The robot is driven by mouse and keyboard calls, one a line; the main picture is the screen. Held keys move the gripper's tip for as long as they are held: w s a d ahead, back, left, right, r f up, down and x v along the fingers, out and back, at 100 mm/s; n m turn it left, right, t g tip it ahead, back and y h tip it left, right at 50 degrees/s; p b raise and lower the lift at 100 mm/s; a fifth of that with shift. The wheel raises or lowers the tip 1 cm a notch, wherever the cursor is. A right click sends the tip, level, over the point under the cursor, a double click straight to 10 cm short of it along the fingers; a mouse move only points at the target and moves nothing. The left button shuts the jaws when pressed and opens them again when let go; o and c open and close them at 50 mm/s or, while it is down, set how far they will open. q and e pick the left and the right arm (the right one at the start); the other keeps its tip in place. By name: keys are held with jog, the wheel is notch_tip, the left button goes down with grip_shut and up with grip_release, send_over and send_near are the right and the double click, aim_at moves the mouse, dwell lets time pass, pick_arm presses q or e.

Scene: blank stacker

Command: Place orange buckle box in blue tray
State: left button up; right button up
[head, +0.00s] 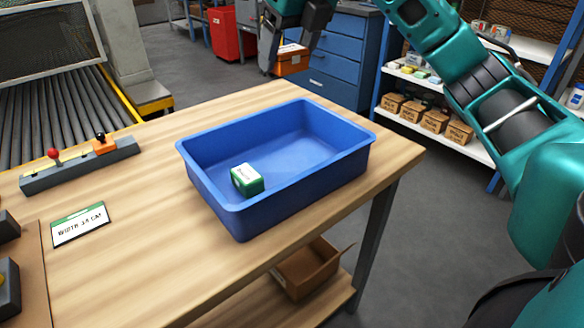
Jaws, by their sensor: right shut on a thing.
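The blue tray (338,175) sits on the wooden table, open at the top. A small green and white box (247,180) lies inside it near its left end. My right gripper (287,50) is at the top of the head view, beyond the tray's far side, and is shut on the orange buckle box (291,62). The box appears in the air past the table's far edge; its upper part is partly hidden by the fingers. My left gripper is not in view.
The wooden table (150,165) has a label card (80,225) and a lever panel (80,164) at left. A roller conveyor (60,110) stands behind. A blue drawer cabinet (335,60) and shelves with small boxes (425,115) are further back. Most of the tray floor is clear.

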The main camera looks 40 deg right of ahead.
jog(key=shift+d+f, duration=0.15)
jog(key=b, duration=0.4)
send_over(286, 164)
jog(key=s, duration=0.2)
jog(key=f, duration=1.4)
jog(key=shift+w+f, duration=0.2)
jog(key=shift+f, duration=0.15)
jog(key=shift+f+b, duration=0.3)
jog(key=shift+f, duration=0.2)
notch_tip(286, 164, down, 3)
jog(key=shift+f+b, duration=0.2)
jog(key=shift+b, duration=0.3)
jog(key=shift+f, duration=0.5)
jog(key=o, duration=1.1)
jog(key=shift+o, duration=0.2)
